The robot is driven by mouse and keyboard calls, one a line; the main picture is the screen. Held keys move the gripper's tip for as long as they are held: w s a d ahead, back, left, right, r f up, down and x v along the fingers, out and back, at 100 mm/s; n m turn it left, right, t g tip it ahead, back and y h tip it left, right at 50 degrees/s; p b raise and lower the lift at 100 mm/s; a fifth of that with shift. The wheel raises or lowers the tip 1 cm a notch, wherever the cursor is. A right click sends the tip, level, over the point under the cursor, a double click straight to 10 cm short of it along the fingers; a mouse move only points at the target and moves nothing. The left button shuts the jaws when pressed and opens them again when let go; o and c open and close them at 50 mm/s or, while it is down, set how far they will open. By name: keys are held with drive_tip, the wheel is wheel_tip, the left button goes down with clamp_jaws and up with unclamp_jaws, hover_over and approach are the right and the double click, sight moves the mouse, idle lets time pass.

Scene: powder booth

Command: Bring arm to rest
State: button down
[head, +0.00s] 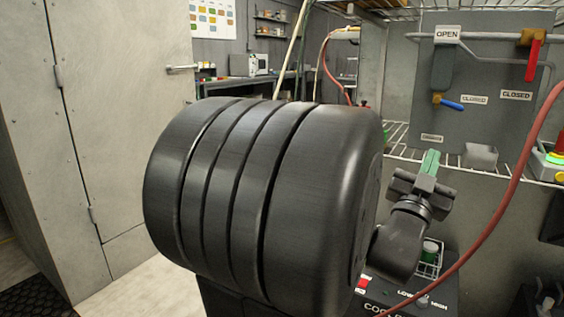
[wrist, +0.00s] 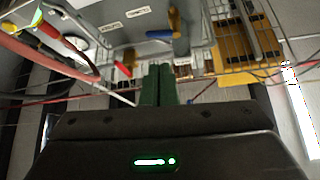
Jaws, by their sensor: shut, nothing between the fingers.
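My gripper (head: 430,163) is in the head view, right of the large black ribbed drum shape that fills the middle. Its green fingers are together and point up, with nothing between them. In the wrist view my gripper (wrist: 158,72) shows its two green fingers side by side, pointing at the grey valve panel. A large part of my arm is hidden behind the black ribbed body in the head view.
The valve panel (head: 490,70) holds a red handle (head: 533,60) and a blue handle (head: 449,104). A red hose (head: 500,208) hangs at right. A grey cabinet (head: 110,110) stands left.

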drive_tip(key=x, duration=0.4)
drive_tip(key=shift+f, duration=0.1)
drive_tip(key=shift+s, duration=0.15)
